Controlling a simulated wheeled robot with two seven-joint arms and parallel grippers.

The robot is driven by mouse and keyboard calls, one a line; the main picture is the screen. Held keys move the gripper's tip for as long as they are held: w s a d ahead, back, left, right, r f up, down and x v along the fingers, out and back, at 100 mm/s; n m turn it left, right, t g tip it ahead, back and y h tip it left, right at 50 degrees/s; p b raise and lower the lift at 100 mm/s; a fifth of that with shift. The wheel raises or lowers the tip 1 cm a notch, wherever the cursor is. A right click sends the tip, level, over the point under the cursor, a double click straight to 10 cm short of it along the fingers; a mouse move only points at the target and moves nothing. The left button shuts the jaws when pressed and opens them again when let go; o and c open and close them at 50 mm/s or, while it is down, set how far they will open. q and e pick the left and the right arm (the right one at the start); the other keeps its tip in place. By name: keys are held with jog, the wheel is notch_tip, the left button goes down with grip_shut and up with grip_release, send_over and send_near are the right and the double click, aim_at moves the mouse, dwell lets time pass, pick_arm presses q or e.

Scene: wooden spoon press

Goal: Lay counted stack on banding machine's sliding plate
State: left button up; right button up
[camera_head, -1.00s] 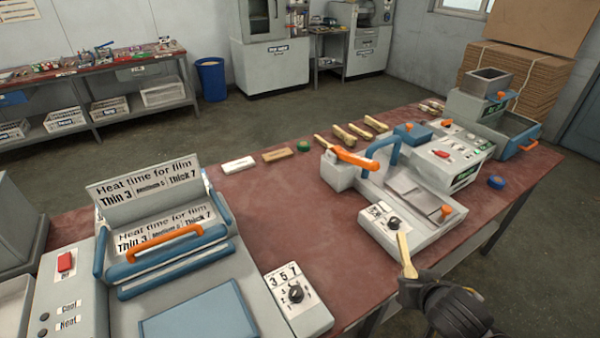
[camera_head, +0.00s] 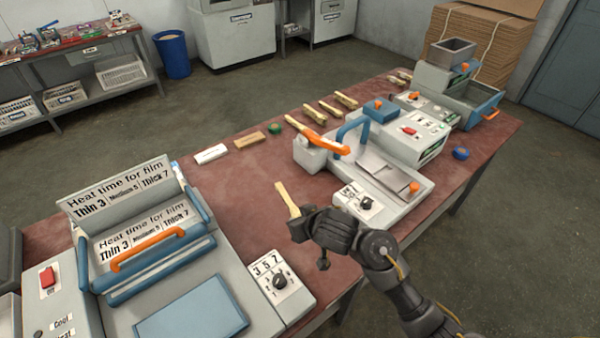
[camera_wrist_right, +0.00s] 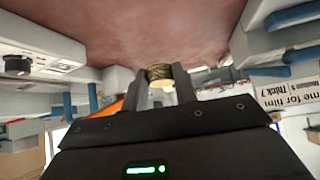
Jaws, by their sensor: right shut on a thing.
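My right gripper (camera_head: 294,212) is shut on a pale wooden stack (camera_head: 286,196), held tilted above the red table, left of the banding machine. In the right wrist view the stack's end (camera_wrist_right: 160,73) shows between the two dark fingers (camera_wrist_right: 162,88). The banding machine (camera_head: 412,137) stands to the right, with a blue arch, an orange lever and a grey sliding plate (camera_head: 372,172) at its front. The plate looks bare, and the stack is apart from it. My left gripper is out of view.
A film heat sealer (camera_head: 150,235) with an orange handle fills the front left. Several wooden stacks (camera_head: 316,114) lie behind the machine. A white block (camera_head: 210,154), a brown block (camera_head: 249,140) and a blue roll (camera_head: 461,153) lie on the table. The table's middle (camera_head: 235,190) is clear.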

jog(key=a+r+n+y+p, duration=0.1)
jog(key=a+r+n, duration=0.1)
jog(key=a, duration=0.5)
jog(key=s+d+g+p, duration=0.1)
jog(key=s+d, duration=0.5)
jog(key=s, duration=0.2)
jog(key=s+d+p, duration=0.1)
jog(key=s+d, duration=0.5)
jog(key=s, duration=0.3)
jog(key=b, duration=0.4)
send_over(332, 256)
jog(key=s, duration=0.1)
notch_tip(332, 256, down, 9)
jog(key=shift+s+a+f, duration=0.1)
jog(key=shift+a, duration=0.05)
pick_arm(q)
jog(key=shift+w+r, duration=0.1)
pick_arm(e)
jog(key=shift+w+f, duration=0.25)
jog(key=shift+w+f, duration=0.2)
jog(key=shift+f, duration=0.1)
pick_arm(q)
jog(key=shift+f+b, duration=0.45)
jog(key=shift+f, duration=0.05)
pick_arm(e)
jog(key=shift+w+f, duration=0.2)
jog(key=shift+f, duration=1.45)
